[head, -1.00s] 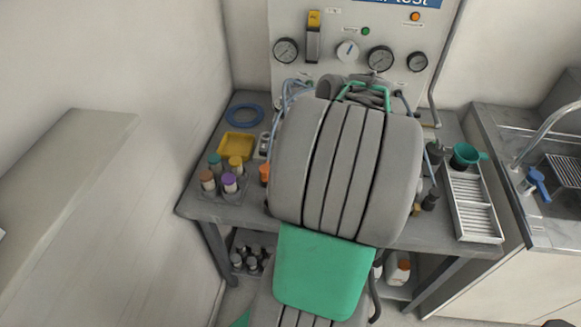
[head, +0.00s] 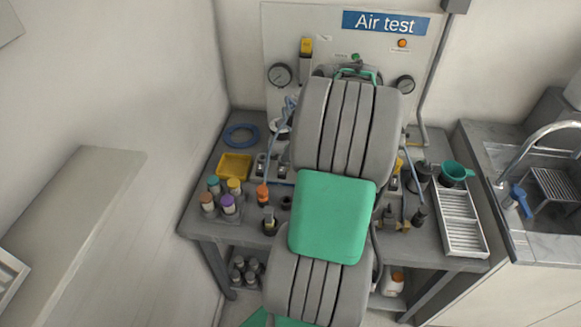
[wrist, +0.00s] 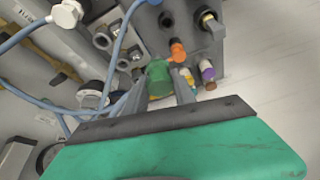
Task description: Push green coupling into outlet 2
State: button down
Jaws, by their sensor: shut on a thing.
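In the wrist view the green coupling (wrist: 158,78) sits between the two fingers of my gripper (wrist: 157,90), which is shut on it. Its far end points toward a grey block with ports, by an orange fitting (wrist: 177,50). I cannot tell whether it touches a port. No outlet number is legible, so I cannot tell which port is outlet 2. In the head view my arm hides the middle of the bench, the gripper and the coupling.
The bench (head: 212,238) holds a yellow tray (head: 235,165), several capped bottles (head: 228,204), an orange-topped item (head: 262,193) and a slatted rack (head: 462,225). The Air test panel (head: 283,40) stands behind. Blue hoses (wrist: 40,100) cross the left of the wrist view.

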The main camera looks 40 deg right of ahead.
jog(key=w+d+f+m+p, duration=0.2)
jog(key=w+d+f+p, duration=0.15)
jog(key=w+d, duration=0.45)
jog(key=shift+h, duration=0.3)
jog(key=shift+a+b+x, duration=0.25)
jog(key=shift+b+x, duration=0.45)
jog(key=shift+x, duration=0.75)
jog(key=shift+a+b+x, duration=0.25)
jog(key=shift+b+x, duration=0.4)
jog(key=shift+x, duration=0.75)
jog(key=shift+f+b, duration=1.3)
jog(key=shift+f, duration=0.1)
jog(key=c, duration=0.9)
grip_release()
jog(key=shift+r, duration=0.1)
jog(key=shift+c, duration=0.2)
jog(key=a+b+v, duration=0.1)
jog(key=v, duration=0.6)
jog(key=shift+s+d+r, duration=0.25)
jog(key=shift+d+r, duration=0.1)
jog(key=shift+d, duration=0.15)
